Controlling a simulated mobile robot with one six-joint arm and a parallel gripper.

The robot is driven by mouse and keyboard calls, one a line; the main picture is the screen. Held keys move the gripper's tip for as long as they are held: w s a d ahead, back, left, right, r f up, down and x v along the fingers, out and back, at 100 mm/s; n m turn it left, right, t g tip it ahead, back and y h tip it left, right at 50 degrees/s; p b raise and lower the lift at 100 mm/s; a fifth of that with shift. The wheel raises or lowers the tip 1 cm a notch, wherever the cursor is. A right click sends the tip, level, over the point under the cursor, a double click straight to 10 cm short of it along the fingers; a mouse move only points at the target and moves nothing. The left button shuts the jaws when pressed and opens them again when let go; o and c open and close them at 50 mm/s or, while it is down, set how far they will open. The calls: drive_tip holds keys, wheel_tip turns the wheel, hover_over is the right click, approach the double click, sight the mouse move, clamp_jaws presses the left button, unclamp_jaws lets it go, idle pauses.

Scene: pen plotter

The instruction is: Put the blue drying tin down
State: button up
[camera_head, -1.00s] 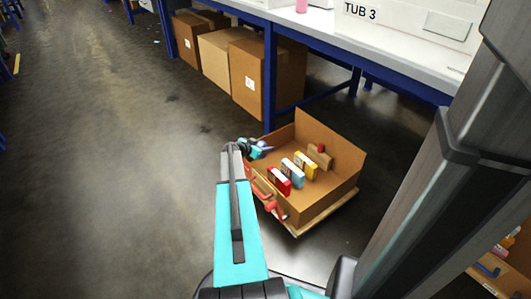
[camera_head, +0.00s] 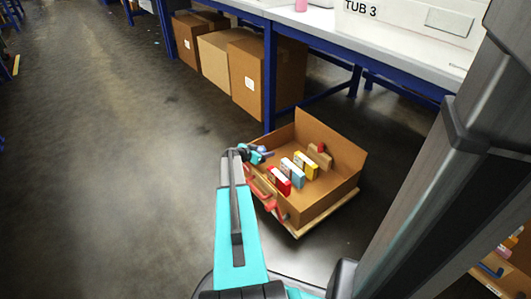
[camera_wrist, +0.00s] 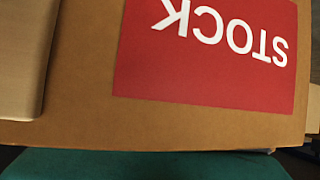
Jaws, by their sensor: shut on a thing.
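My gripper (camera_head: 264,154) is small in the head view, at the left corner of an open cardboard carton (camera_head: 322,204). A small blue thing shows at its end, which fits the blue drying tin (camera_head: 262,149). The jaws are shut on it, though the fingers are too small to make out. I cannot tell whether the tin touches anything. In the wrist view, a cardboard surface with a red STOCK label (camera_wrist: 205,65) fills most of the picture. A dark teal band (camera_wrist: 150,166) crosses the bottom edge, and I cannot tell what it is.
The carton sits on a pallet (camera_head: 322,217) and holds several small packs, among them a red one (camera_head: 280,181) and a yellow one (camera_head: 306,166). A blue-legged bench (camera_head: 400,65) stands behind it, with large cardboard boxes (camera_head: 248,80) underneath. The floor (camera_head: 110,170) at left is clear.

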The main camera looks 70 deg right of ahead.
drive_tip(key=shift+a+f+b, duration=0.1)
drive_tip(key=shift+f+b, duration=0.4)
drive_tip(key=shift+b, duration=0.15)
drive_tip(key=o, duration=1.1)
drive_tip(key=shift+f, duration=0.1)
drive_tip(key=shift+r+p, duration=0.2)
drive_tip(key=shift+p, duration=0.1)
drive_tip(key=shift+r+p, duration=0.45)
drive_tip(key=shift+p, duration=0.35)
drive_tip(key=p+v, duration=0.3)
drive_tip(key=v, duration=0.9)
drive_tip(key=shift+r, duration=0.15)
drive_tip(key=shift+w, duration=0.1)
